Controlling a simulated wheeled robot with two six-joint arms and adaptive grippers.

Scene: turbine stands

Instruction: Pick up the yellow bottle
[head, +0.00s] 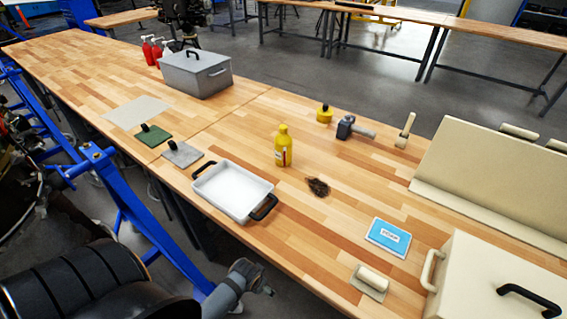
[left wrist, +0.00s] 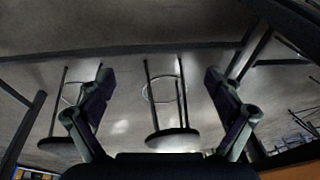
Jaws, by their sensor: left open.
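The yellow bottle (head: 283,148) stands upright on the wooden workbench (head: 330,150), near the middle of the head view. It has a yellow cap and a label low on its front. The bottle does not show in the left wrist view. My left gripper (left wrist: 159,80) shows there with its two dark fingers spread wide and nothing between them. It faces grey floor and stools, away from the benchtop. I cannot surely make out my left gripper in the head view. My right gripper is not seen.
A white tray (head: 232,192) with black handles lies front-left of the bottle. A dark bristly clump (head: 317,187) lies just right of it. A yellow-topped container (head: 324,114) and a grey mallet (head: 352,128) are behind. A grey toolbox (head: 195,74) stands farther left.

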